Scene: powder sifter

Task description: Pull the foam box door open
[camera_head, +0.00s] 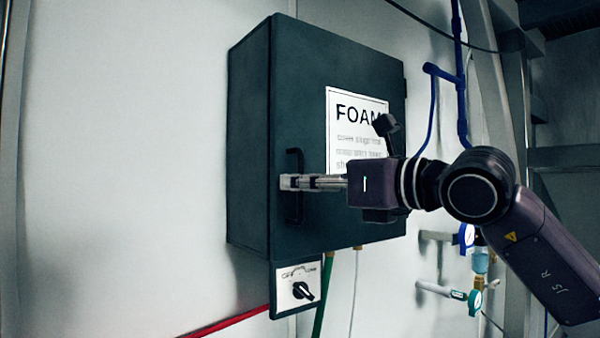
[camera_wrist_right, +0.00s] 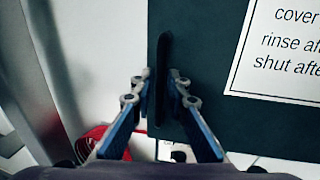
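The foam box (camera_head: 250,140) is a dark green cabinet on the wall, and its door (camera_head: 330,80) is closed, with a white FOAM sign (camera_head: 345,110). A black upright bar handle (camera_head: 294,210) sits near the door's left edge. In the right wrist view the handle (camera_wrist_right: 163,60) stands between the two fingers. My right gripper (camera_head: 290,182) reaches the handle from the right. Its fingertips (camera_wrist_right: 161,90) close in on both sides of the bar and appear to grip it. The fingers hide part of the handle. My left gripper is out of view.
A switch panel (camera_head: 285,300) with a black knob hangs below the box. A red hose (camera_head: 235,320) and a green hose (camera_head: 325,295) run nearby. Blue pipes (camera_head: 460,90) and gauges (camera_head: 468,236) are to the right. The wall left of the box is clear.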

